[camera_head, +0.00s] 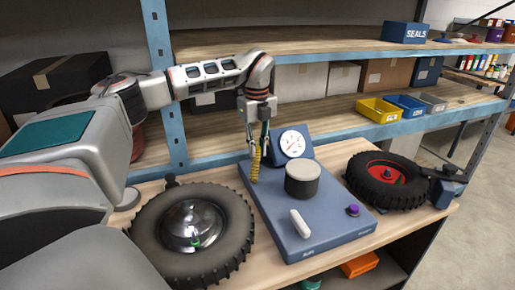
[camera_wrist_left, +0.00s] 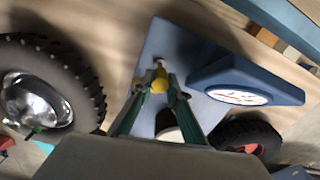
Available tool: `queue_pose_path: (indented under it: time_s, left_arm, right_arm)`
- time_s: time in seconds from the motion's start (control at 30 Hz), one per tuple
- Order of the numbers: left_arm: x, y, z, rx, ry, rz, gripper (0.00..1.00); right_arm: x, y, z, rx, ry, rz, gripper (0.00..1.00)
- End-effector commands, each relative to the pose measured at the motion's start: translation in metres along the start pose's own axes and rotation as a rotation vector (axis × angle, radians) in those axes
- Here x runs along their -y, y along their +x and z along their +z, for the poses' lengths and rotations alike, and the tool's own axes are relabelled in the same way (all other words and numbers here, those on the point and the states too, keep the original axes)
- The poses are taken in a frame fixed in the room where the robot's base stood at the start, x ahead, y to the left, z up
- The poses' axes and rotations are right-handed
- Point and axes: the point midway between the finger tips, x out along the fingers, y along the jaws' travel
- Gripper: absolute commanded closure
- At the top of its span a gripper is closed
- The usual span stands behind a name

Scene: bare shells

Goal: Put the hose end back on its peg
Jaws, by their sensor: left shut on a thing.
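My left gripper (camera_head: 257,146) reaches down over the back left of a blue pump unit (camera_head: 273,212). It is shut on the yellow hose end (camera_head: 256,166), which hangs below the fingers close to the unit's top. In the left wrist view the yellow hose end (camera_wrist_left: 160,80) shows between the green fingertips (camera_wrist_left: 158,88). I cannot tell whether it touches the unit. I cannot clearly make out the peg. The unit carries a dial gauge (camera_head: 292,143), a dark cylinder with a pale top (camera_head: 302,179), a white handle (camera_head: 300,223) and a purple knob (camera_head: 353,210). My right gripper is not in view.
A wheel (camera_head: 193,238) lies left of the unit and a red-hubbed wheel (camera_head: 387,180) lies right of it. A blue-framed shelf (camera_head: 320,118) behind holds yellow (camera_head: 379,110) and blue bins (camera_head: 405,105). An orange box (camera_head: 359,264) sits under the bench.

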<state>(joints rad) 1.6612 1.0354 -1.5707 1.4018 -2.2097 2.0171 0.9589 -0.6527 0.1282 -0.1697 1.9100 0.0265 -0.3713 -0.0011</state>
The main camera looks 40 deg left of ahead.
Motion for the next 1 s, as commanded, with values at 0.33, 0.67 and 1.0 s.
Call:
queue_pose_path:
  time_s: [0.33,0.67,1.0]
  left_arm:
    - [0.0,0.0007,0.0002,0.0,0.0,-0.001,1.0]
    - [0.0,0.0027,0.0004,0.0,0.0,-0.001,1.0]
    - [0.0,0.0029,0.0004,0.0,0.0,-0.001,1.0]
  right_arm:
    - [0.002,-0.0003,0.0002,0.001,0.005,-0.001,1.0]
    - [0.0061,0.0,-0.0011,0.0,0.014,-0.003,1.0]
    - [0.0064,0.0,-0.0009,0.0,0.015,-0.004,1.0]
